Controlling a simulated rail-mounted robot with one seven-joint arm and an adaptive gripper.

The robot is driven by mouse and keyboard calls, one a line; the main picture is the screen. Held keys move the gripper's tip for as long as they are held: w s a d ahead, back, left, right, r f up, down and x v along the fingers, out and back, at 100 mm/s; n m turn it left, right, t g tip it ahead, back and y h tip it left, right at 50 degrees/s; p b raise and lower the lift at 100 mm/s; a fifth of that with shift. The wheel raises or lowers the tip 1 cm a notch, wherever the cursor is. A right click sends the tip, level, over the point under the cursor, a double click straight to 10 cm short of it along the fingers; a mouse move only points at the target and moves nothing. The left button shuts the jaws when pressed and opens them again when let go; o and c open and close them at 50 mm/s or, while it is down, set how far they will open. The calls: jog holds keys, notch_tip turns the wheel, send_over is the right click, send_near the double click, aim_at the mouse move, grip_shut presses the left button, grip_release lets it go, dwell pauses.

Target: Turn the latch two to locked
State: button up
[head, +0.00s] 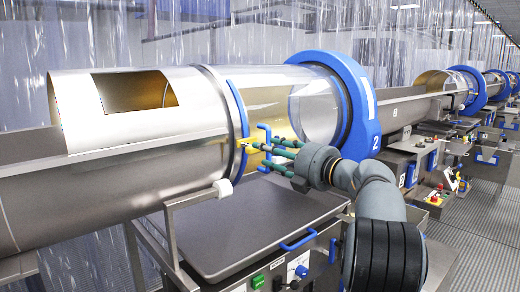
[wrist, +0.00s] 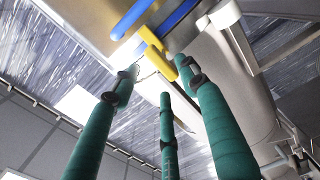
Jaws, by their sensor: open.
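The drum marked 2 (head: 365,112) has a blue ring (head: 238,125) between its metal part and its clear part. A small yellow latch handle (head: 244,145) sits low on the near side by that ring. In the wrist view the yellow handle (wrist: 158,52) lies slanted just beyond the fingertips. My gripper (head: 265,152) has three teal fingers pointing left at the latch. In the wrist view my gripper (wrist: 160,78) is open and the fingers are spread around the lower end of the handle. I cannot tell whether any fingertip touches it.
A blue handle (head: 264,133) stands beside my fingertips on the drum. Below is a flat grey lid (head: 255,225) with a blue handle (head: 298,240) and a control panel (head: 280,282). More drums (head: 465,88) line the right. Plastic curtains (head: 110,40) hang behind.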

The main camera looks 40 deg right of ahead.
jog(key=s, duration=0.7)
jog(key=shift+w+d, duration=0.1)
jog(key=w, duration=1.1)
jog(key=shift+w+a, duration=0.2)
jog(key=shift+w, duration=0.3)
